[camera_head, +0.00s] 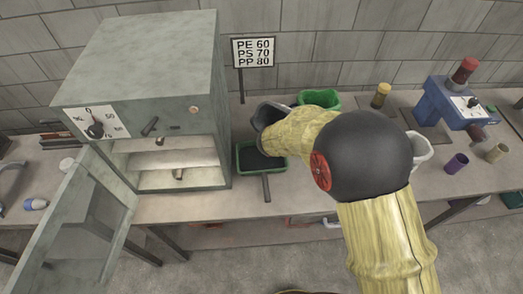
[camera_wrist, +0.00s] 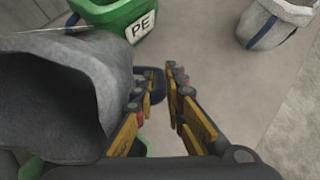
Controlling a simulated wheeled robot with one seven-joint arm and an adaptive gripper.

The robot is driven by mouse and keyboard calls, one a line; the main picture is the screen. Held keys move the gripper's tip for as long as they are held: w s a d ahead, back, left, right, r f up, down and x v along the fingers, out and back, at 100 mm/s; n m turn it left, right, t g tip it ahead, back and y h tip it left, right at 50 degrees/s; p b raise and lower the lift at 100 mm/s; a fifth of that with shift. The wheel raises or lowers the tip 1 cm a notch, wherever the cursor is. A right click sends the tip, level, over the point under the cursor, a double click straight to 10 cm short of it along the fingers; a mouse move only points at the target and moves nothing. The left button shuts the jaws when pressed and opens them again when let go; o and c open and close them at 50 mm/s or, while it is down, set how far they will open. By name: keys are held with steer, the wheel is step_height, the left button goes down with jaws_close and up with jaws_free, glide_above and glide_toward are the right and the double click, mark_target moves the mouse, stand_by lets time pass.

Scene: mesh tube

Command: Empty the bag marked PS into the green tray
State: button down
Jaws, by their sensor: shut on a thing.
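My gripper (camera_wrist: 165,95) is shut on a grey bag (camera_wrist: 60,85), which fills the left of the wrist view on its side, its wide mouth facing the lower left. In the head view the bag (camera_head: 268,114) shows as a dark grey shape at the end of my arm, over the back right of the green tray (camera_head: 240,158). The tray has a green rim, a dark inside and a handle toward the front. No PS mark shows on the bag, and its contents are hidden.
A green bag marked PE (camera_wrist: 115,12) stands behind. A white bag (camera_head: 421,150) is right of my arm. A grey oven (camera_head: 150,70) with its door open stands left of the tray. A blue machine (camera_head: 448,103) and small cups (camera_head: 457,163) are at right.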

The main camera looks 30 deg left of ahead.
steer(key=shift+w+d+r+g+y+p, duration=0.15)
steer(key=shift+g+p, duration=0.4)
steer(key=shift+p, duration=1.65)
steer(key=shift+w+a+r+g+y+p, duration=0.2)
steer(key=shift+g+p, duration=0.35)
steer(key=shift+p, duration=1.6)
steer(key=g+p, duration=0.1)
steer(key=p, duration=0.7)
steer(key=shift+w+d+y+p, duration=0.25)
steer(key=shift+w+d+p, duration=0.05)
steer(key=shift+w+p, duration=0.05)
steer(key=g+p, duration=0.1)
steer(key=p, duration=0.4)
steer(key=w+g+p, duration=0.1)
steer(key=p, duration=0.4)
steer(key=shift+d+n, duration=0.1)
steer(key=shift+n, duration=0.2)
